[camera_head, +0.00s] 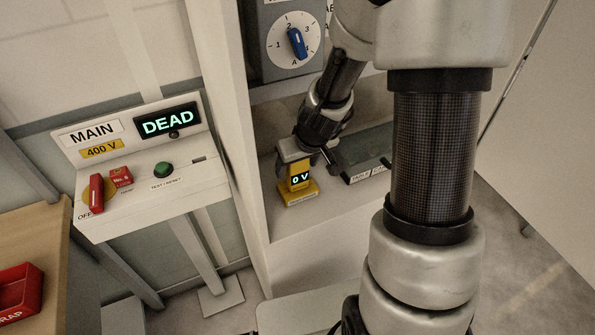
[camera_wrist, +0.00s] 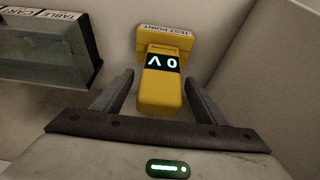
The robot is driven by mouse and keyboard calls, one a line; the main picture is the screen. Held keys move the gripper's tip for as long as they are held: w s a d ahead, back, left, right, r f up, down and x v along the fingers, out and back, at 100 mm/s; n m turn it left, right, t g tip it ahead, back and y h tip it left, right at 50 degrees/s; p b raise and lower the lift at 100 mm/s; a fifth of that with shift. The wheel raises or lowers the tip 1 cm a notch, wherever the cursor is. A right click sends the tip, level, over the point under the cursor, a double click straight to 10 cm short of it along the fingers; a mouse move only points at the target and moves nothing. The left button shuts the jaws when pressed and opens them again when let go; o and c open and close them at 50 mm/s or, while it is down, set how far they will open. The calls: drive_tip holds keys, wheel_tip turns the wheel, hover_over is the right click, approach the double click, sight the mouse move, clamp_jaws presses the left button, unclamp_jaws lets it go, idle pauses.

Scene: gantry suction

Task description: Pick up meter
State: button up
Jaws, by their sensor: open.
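The yellow meter (camera_head: 299,179) stands on a yellow base labelled TEST POINT (camera_wrist: 164,37), on a pale shelf. Its dark display reads 0 V. In the wrist view the meter (camera_wrist: 160,91) lies between the two fingers of my gripper (camera_wrist: 161,88), with a visible gap on each side. My gripper is open and has not closed on it. In the head view my gripper (camera_head: 307,160) is right at the meter and partly hidden by my wrist.
A dial with a blue knob (camera_head: 297,43) is above. A MAIN panel (camera_head: 140,160) reading DEAD, with a red switch and green button, stands left. A red box (camera_head: 18,290) lies on a wooden surface.

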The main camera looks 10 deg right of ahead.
drive_tip(key=c, duration=1.3)
